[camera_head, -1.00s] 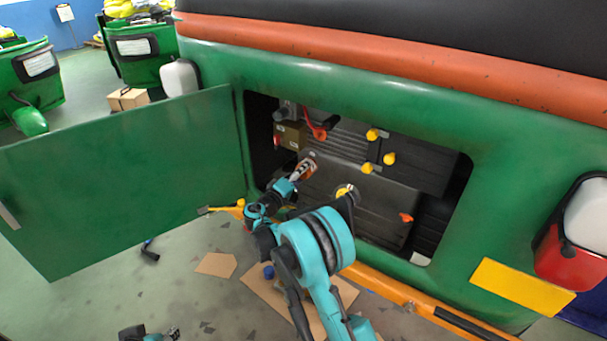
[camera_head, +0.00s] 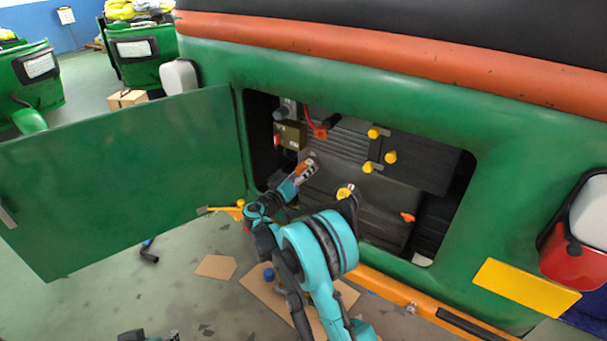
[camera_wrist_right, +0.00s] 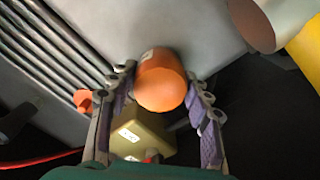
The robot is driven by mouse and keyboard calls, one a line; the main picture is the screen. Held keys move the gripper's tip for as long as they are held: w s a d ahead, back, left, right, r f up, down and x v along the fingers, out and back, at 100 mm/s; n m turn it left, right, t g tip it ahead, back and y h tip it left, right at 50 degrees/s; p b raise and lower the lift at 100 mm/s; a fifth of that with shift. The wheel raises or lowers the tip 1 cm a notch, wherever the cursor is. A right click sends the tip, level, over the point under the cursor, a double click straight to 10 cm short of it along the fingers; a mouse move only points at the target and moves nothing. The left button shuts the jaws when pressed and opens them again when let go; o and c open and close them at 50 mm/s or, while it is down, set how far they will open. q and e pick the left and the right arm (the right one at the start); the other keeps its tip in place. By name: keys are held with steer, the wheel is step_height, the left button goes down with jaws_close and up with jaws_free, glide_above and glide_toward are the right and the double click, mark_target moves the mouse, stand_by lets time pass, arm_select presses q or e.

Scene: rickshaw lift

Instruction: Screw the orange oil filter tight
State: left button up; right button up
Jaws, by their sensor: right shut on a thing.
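The orange oil filter (camera_wrist_right: 161,82) sits against the grey engine block in the right wrist view, between the two fingers of my right gripper (camera_wrist_right: 160,98). The fingers stand on either side of it and the gripper is shut on it. In the head view the right gripper (camera_head: 306,170) reaches into the open engine bay, and only a little of the orange filter (camera_head: 301,168) shows there. My left gripper (camera_head: 172,336) shows only partly at the bottom edge, and its jaws are too cut off to judge.
The green door (camera_head: 130,180) stands open at left. Yellow caps (camera_head: 373,133) and an orange knob (camera_head: 407,218) are on the engine. A small brownish box (camera_head: 291,135) sits behind the gripper. Cardboard (camera_head: 262,300) and a black pipe (camera_head: 149,252) lie on the floor.

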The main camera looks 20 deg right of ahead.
steer(key=shift+d+r+m, duration=0.15)
steer(key=shift+r+m, duration=0.05)
steer(key=shift+m, duration=0.6)
steer(key=shift+f+m+b, duration=0.1)
steer(key=shift+m+b, duration=0.25)
steer(key=shift+m, duration=1.65)
steer(key=shift+d+m+b, duration=0.1)
steer(key=shift+m+b, duration=0.2)
steer(key=shift+m, duration=0.4)
steer(key=o, duration=1.1)
steer(key=shift+m, duration=0.3)
steer(key=shift+o, duration=1.4)
steer(key=shift+c, duration=0.7)
